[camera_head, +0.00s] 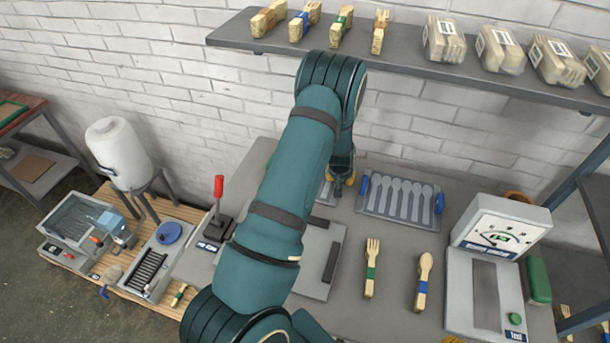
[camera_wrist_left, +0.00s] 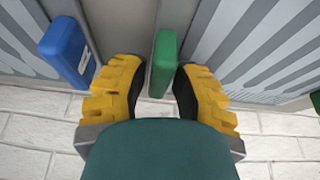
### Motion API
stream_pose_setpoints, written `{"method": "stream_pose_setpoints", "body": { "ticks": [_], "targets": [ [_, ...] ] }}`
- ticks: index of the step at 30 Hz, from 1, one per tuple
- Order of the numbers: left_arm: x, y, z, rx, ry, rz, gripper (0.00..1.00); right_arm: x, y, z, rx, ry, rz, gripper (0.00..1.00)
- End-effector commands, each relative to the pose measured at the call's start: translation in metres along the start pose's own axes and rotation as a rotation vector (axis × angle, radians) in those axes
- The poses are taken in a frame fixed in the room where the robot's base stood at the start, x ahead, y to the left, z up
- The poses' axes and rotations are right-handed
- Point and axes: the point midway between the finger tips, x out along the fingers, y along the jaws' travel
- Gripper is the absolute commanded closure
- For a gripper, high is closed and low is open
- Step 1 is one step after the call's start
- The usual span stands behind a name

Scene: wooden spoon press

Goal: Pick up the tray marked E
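My left arm reaches across the bench in the head view. Its gripper (camera_head: 345,178) is at the back of the bench, partly hidden by the arm. In the left wrist view the gripper (camera_wrist_left: 160,88) is open, with a yellow fingertip on each side of a green tray handle (camera_wrist_left: 164,62); narrow gaps show on both sides. The grey slotted tray (camera_wrist_left: 250,45) with this handle is mostly hidden by my arm in the head view. Beside it is a spoon-slotted tray (camera_head: 398,200) with blue handles. I cannot read a letter E on either tray. My right gripper is out of view.
A blue handle (camera_wrist_left: 66,50) stands close to one finger. The brick wall (camera_head: 440,110) is right behind, with a shelf (camera_head: 400,55) of utensils and packs above. A fork (camera_head: 371,268), a spoon (camera_head: 422,280) and a dial scale (camera_head: 497,238) are on the right of the bench.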

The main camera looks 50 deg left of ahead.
Motion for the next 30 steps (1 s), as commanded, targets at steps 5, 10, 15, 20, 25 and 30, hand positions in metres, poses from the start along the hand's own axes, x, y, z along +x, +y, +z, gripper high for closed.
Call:
{"method": "stream_pose_setpoints", "body": {
  "ticks": [5, 10, 15, 20, 25, 30],
  "targets": [
    [0.000, 0.000, 0.000, 0.000, 0.000, 0.000, 1.00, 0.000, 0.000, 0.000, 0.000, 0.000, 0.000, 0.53],
    [0.000, 0.000, 0.000, 0.001, 0.001, 0.000, 1.00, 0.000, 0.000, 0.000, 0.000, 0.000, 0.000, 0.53],
    [0.000, 0.000, 0.000, 0.001, 0.001, -0.001, 1.00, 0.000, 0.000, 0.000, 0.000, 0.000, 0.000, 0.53],
    [-0.009, 0.000, -0.004, 0.001, 0.003, -0.001, 1.00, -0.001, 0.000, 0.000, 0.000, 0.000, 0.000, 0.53],
    [-0.038, 0.001, -0.017, 0.002, 0.006, 0.001, 1.00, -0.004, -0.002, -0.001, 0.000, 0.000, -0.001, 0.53],
    [-0.068, 0.001, -0.029, 0.002, 0.004, 0.001, 1.00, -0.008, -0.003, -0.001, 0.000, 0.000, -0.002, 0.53]
  ]
}}
